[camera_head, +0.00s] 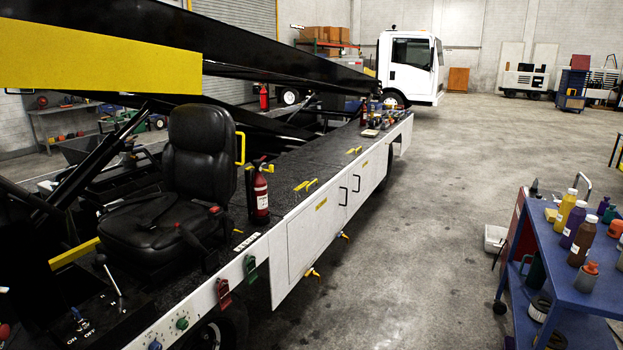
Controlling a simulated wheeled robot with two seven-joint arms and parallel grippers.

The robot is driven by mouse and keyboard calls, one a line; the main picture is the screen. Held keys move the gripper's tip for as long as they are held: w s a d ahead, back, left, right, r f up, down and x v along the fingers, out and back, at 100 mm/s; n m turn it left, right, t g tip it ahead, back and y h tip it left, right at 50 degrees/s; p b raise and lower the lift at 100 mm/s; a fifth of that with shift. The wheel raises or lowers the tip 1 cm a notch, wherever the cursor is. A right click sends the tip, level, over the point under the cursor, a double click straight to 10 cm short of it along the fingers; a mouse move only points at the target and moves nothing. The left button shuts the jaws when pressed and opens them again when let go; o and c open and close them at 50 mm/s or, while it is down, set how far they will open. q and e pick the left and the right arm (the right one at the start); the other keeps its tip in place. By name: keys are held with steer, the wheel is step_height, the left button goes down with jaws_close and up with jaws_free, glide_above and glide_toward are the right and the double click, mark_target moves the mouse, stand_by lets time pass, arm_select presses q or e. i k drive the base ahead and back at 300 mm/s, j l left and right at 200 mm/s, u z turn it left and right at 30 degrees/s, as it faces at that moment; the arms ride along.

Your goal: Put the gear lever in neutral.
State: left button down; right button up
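The belt loader has a black seat (203,160) and a control area in the lower left. A thin metal lever with a dark knob (100,260) stands tilted beside the seat, over the dark console (95,300); it may be the gear lever. A smaller lever or switch (77,314) sits nearer me by the ON and OFF markings. I see no gear position labels, so I cannot tell which gear is set. Neither of my grippers is in view.
A white side panel (300,240) with a green knob (182,323) and coloured handles runs along the loader. A red fire extinguisher (260,195) stands behind the seat. A blue cart (570,270) with bottles is at the right. The concrete floor between is clear.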

mark_target(100, 260)
steer(key=u, duration=1.35)
